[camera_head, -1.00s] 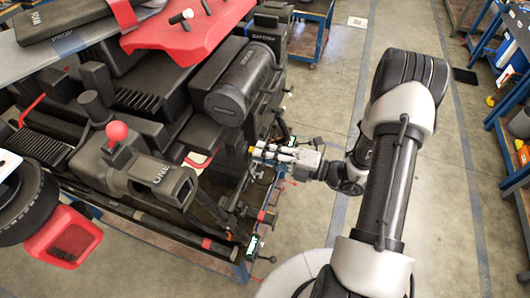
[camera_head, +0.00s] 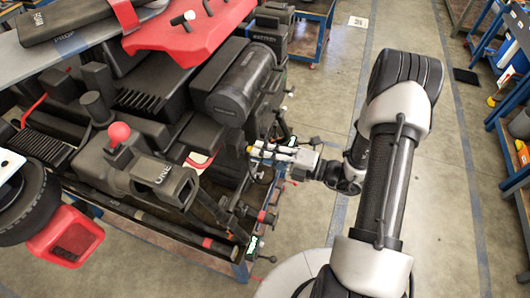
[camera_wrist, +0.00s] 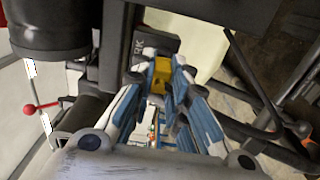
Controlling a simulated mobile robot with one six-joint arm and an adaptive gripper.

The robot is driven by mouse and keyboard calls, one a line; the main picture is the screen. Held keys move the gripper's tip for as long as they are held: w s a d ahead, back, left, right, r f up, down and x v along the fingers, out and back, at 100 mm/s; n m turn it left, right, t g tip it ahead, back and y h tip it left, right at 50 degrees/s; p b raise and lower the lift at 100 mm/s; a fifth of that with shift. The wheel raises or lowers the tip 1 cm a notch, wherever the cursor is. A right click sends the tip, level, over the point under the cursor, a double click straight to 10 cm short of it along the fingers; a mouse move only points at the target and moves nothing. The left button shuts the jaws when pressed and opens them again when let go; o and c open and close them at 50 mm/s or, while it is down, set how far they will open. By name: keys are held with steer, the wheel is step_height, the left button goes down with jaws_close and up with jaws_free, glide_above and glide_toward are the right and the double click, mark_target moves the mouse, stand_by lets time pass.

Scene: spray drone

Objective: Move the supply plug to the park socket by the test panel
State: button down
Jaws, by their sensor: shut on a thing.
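My gripper (camera_head: 262,152) reaches in from the right to the side of the dark drone (camera_head: 180,115). In the wrist view its blue and white fingers (camera_wrist: 159,82) are closed on a yellow piece, the supply plug (camera_wrist: 161,70). The plug's yellow end also shows at the fingertips in the head view (camera_head: 250,150). Just beyond the plug in the wrist view is a dark block (camera_wrist: 163,43) with the letters "RK" showing, apparently the park socket. The fingers hide part of it. I cannot tell whether plug and block touch. I cannot pick out the test panel.
A dark cylinder (camera_head: 240,86) overhangs near my gripper. A red-knobbed lever (camera_wrist: 30,108) and dark bars (camera_wrist: 245,130) flank the fingers in the wrist view. The drone sits on a blue-framed cart (camera_head: 240,270). Open concrete floor (camera_head: 310,225) lies to the right.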

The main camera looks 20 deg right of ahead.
steer(key=shift+x, duration=0.85)
steer(key=c, duration=1.5)
jaws_free()
steer(key=v, duration=1.2)
